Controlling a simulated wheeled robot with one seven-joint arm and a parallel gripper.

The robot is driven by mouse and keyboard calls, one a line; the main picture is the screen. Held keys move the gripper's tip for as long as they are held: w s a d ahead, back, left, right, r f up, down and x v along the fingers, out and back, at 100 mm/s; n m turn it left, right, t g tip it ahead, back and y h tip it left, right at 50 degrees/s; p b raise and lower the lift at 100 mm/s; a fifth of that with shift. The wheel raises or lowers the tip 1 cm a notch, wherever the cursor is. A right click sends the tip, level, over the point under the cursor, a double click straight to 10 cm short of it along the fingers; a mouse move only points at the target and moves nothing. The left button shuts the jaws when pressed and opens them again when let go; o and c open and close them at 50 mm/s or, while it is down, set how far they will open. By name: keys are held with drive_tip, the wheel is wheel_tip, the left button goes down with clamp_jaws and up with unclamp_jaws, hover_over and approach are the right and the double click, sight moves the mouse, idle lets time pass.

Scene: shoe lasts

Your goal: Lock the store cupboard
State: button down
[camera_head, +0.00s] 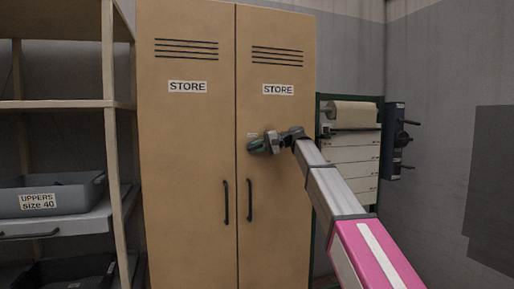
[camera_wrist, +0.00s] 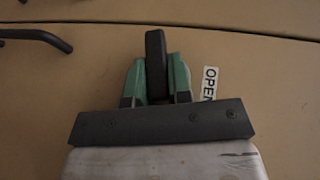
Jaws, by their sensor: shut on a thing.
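The store cupboard (camera_head: 187,130) is tan, with two tall doors that look closed and a STORE label on each. My gripper (camera_head: 257,145) is at the right door, above its black handle (camera_head: 249,201). In the wrist view, the green fingers of my gripper (camera_wrist: 155,82) are shut on a dark lock knob (camera_wrist: 155,46), one finger on each side. A white label reading OPEN (camera_wrist: 209,82) is beside the fingers, its last letter partly hidden. The knob is too small to make out in the head view.
A shelf rack (camera_head: 110,120) with a grey bin (camera_head: 50,200) marked UPPERS size 40 stands left of the cupboard. A green-framed rack with a paper roll (camera_head: 352,114) and a dark wall device (camera_head: 395,140) are at the right, behind my arm.

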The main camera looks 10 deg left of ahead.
drive_tip(key=shift+f+m+g+y, duration=0.2)
drive_tip(key=shift+m+g+y, duration=0.3)
drive_tip(key=shift+y, duration=0.9)
drive_tip(key=c, duration=1)
unclamp_jaws()
drive_tip(key=shift+c, duration=0.2)
drive_tip(key=w+d, duration=0.1)
drive_tip(key=d, duration=0.9)
drive_tip(key=shift+w+d, duration=0.35)
drive_tip(key=shift+d, duration=0.05)
drive_tip(key=shift+f, duration=0.1)
